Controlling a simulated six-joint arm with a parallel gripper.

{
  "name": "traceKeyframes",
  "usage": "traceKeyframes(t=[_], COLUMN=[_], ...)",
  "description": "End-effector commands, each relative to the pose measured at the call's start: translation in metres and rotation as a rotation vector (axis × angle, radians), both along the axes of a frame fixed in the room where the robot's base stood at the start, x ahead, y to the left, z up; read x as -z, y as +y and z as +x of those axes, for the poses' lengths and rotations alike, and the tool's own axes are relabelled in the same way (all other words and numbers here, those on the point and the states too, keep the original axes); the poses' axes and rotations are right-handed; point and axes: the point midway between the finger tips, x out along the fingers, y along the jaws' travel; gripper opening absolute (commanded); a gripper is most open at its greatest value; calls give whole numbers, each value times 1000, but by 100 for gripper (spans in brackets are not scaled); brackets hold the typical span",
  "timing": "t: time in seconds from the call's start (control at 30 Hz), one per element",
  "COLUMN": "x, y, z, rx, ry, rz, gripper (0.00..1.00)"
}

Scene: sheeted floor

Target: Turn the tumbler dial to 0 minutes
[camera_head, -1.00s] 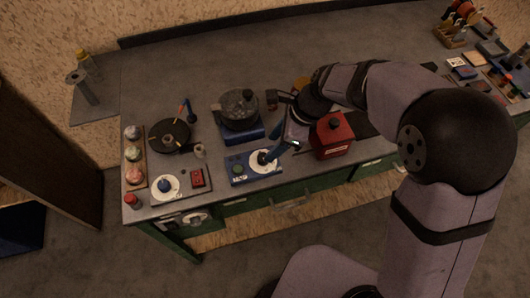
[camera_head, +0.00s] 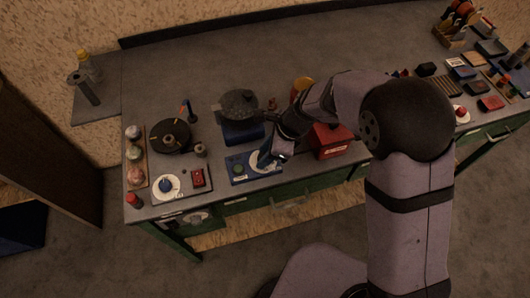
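A blue panel (camera_head: 234,177) with a green button (camera_head: 239,169) lies near the bench's front edge. A white round dial (camera_head: 255,158) sits on its right part, half covered by my gripper. My gripper (camera_head: 271,158) points down at this dial. I cannot tell whether its fingers touch the knob or how far they are apart. The dial's marks and pointer are too small or hidden to read. A dark round pot-like drum (camera_head: 239,103) on a blue base (camera_head: 242,133) stands behind the panel.
A red box (camera_head: 331,143) stands close to the right of my gripper. To the left are another white dial with a blue knob (camera_head: 166,186), a red block (camera_head: 198,177) and a black turntable-like disc (camera_head: 170,137). Bare bench lies behind the drum.

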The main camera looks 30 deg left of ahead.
Motion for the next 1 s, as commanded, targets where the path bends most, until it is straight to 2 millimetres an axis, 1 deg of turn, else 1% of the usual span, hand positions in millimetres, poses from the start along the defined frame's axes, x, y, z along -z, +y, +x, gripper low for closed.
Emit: traceKeyframes(t=[0.03, 0.07, 0.1, 0.13, 0.37, 0.57, 0.77, 1.0], x=[0, 0, 0, 0, 0, -1, -1, -1], y=[0, 0, 0, 0, 0, 0, 0, 1], z=[0, 0, 0, 0, 0, 1, 2, 3], rx=[0, 0, 0, 0, -10, -69, -193, -408], ry=[0, 0, 0, 0, 0, 0, 1, 1], rz=[0, 0, 0, 0, 0, -1, 0, 0], gripper=[21, 14, 4, 3, 3, 4, 4, 4])
